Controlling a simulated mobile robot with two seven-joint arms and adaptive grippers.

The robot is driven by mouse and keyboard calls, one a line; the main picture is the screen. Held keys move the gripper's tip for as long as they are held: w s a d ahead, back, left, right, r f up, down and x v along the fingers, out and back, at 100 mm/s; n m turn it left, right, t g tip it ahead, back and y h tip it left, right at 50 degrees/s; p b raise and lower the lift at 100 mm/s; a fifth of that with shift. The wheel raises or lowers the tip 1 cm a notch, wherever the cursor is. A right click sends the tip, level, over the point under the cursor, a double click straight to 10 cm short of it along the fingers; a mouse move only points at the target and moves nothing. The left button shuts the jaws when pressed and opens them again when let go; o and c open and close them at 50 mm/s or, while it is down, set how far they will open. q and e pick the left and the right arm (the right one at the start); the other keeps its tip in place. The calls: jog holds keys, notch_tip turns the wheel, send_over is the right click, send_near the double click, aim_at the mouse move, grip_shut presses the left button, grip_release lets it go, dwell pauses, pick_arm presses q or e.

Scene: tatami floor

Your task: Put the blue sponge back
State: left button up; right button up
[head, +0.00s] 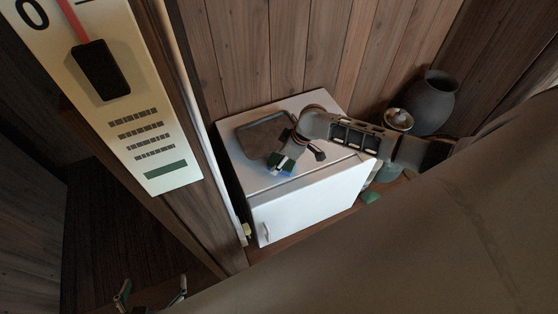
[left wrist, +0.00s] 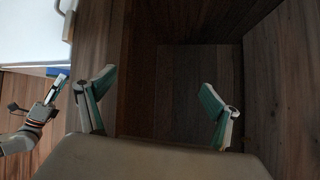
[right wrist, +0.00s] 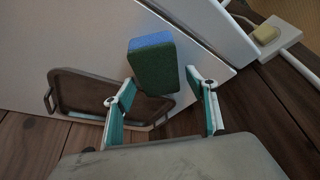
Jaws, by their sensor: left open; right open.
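The blue sponge has a blue face and a green side and shows in the right wrist view (right wrist: 153,65). In the head view it is partly hidden by my right gripper (head: 300,154), at the front of the top of a white cabinet (head: 310,202). In the right wrist view my right gripper (right wrist: 165,92) is open. Its fingertips are on either side of the sponge's lower end, with a gap on the right. Whether the left finger touches it I cannot tell. My left gripper (head: 152,288) is open and empty at the lower left; it also shows in the left wrist view (left wrist: 158,82).
A brown tray (head: 262,137) lies on the cabinet top beside the sponge. A dark vase (head: 432,101) and a lidded pot (head: 398,120) stand right of the cabinet. A large gauge panel (head: 140,120) on a wooden post stands left. A wooden wall is behind.

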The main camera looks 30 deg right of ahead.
aim_at(290, 165)
jog(key=p+v, duration=0.3)
jog(key=v, duration=0.7)
jog(key=s+a+f+m+t+y, duration=0.1)
jog(key=s+a+f+t, duration=0.1)
jog(key=s+a, duration=0.3)
jog(key=s+a+f+t+y, duration=0.1)
jog(key=s+a+f, duration=0.15)
jog(key=a, duration=0.45)
jog(key=s+d+r+m+t+h, duration=0.2)
jog(key=s+m+t, duration=0.1)
jog(key=s, duration=0.9)
jog(key=shift+t, duration=0.6)
jog(key=shift+r, duration=0.1)
